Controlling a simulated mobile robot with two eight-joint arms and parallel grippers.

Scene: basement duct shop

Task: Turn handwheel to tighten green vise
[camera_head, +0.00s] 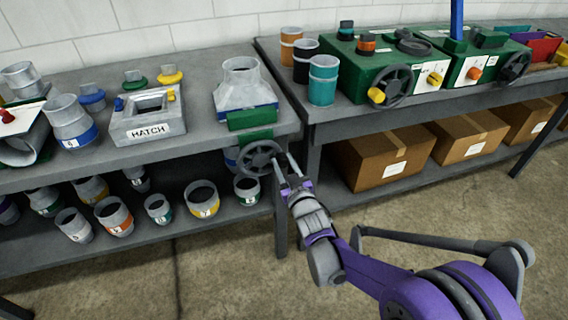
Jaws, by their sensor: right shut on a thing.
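The green vise (251,118) is mounted at the front right corner of the left bench. A grey duct fitting (241,82) with a round top and flared square base, banded blue at the bottom, stands directly behind its green front jaw. The dark grey spoked handwheel (260,158) faces outward below the jaw, under the bench edge. My right gripper (284,168) reaches in from the lower right and is shut on the right side of the handwheel's rim. The exact finger contact is small and hard to see. My left gripper is not in view.
A grey HATCH box (147,117) and duct pieces stand on the left bench (203,143), with several numbered cans on its lower shelf. The right bench carries green machines (385,73) with handwheels, and cardboard boxes (383,155) below. The floor in front is clear.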

